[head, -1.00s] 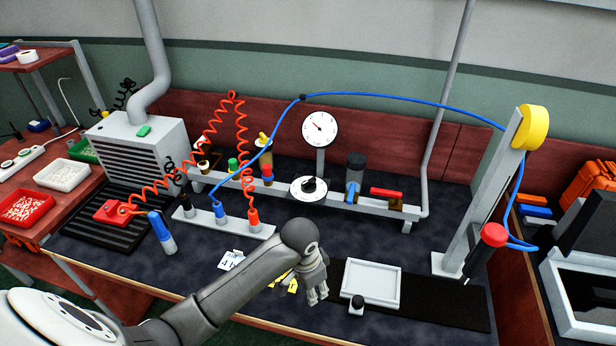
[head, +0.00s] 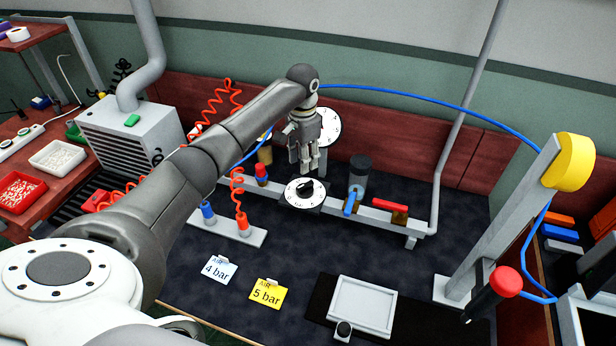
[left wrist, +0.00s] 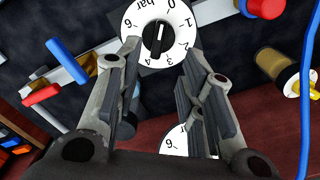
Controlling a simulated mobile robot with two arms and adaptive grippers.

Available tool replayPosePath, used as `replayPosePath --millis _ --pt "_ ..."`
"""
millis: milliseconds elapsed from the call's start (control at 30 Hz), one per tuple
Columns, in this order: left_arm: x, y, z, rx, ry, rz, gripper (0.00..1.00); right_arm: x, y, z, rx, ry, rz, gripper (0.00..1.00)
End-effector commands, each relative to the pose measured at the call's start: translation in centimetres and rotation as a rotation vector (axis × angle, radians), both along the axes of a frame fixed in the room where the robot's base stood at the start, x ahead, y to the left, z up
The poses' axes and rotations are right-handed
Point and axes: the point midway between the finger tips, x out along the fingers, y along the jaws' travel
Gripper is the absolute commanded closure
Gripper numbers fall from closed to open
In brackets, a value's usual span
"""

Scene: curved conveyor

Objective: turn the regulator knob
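The regulator knob (head: 305,187) is black and sits on a white round dial marked in bar, on the grey rail at the back of the bench. In the left wrist view the knob (left wrist: 157,40) shows beyond the fingertips, with its light pointer line upright near the 0. My left gripper (head: 304,168) hangs above and just behind the knob in the head view. In the left wrist view its fingers (left wrist: 160,58) are spread apart with nothing between them. The round gauge (head: 328,126) stands behind, partly hidden by the gripper. My right gripper is not in view.
A blue-handled valve (head: 351,202) and a red lever (head: 389,204) are on the rail right of the knob. Red coiled hoses (head: 238,190) stand to the left. A 4 bar card (head: 219,270) and a yellow 5 bar card (head: 268,292) lie in front.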

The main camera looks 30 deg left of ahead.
Motion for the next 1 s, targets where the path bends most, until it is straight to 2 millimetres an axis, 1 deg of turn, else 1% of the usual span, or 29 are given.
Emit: replayPosePath --millis 33,100,200,267,367,533,633,767,900,933,1000 --pt "-0.1 0.0 -0.8 0.000 0.003 0.000 0.64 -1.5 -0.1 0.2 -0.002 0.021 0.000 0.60" --pt "-0.1 0.0 -2.2 0.001 0.004 0.001 0.64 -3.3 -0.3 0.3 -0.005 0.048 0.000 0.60" --pt "-0.2 -0.1 -4.2 0.001 0.004 0.000 0.64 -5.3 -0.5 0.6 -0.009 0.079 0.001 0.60" --pt "-0.1 -0.1 -5.4 0.000 0.003 0.000 0.64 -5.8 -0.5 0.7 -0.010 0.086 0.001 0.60" --pt "-0.1 -0.1 -7.0 0.001 0.004 0.000 0.64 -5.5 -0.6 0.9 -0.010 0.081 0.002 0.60" --pt "-0.1 -0.1 -8.8 0.000 0.001 -0.001 0.64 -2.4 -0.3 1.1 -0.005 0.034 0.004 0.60" --pt "-0.1 -0.1 -9.3 0.001 0.001 -0.001 0.64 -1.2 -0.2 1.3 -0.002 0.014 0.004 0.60" --pt "-0.1 -0.1 -9.4 0.002 -0.001 -0.001 0.64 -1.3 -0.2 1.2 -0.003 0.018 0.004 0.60" --pt "-0.1 -0.1 -9.4 0.001 0.000 -0.001 0.64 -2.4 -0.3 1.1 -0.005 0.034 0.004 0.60" --pt "-0.1 -0.1 -9.4 0.001 0.000 -0.001 0.67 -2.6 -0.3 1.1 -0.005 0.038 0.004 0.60" --pt "-0.1 -0.1 -9.4 0.001 0.000 -0.001 0.76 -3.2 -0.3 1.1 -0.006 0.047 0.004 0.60"
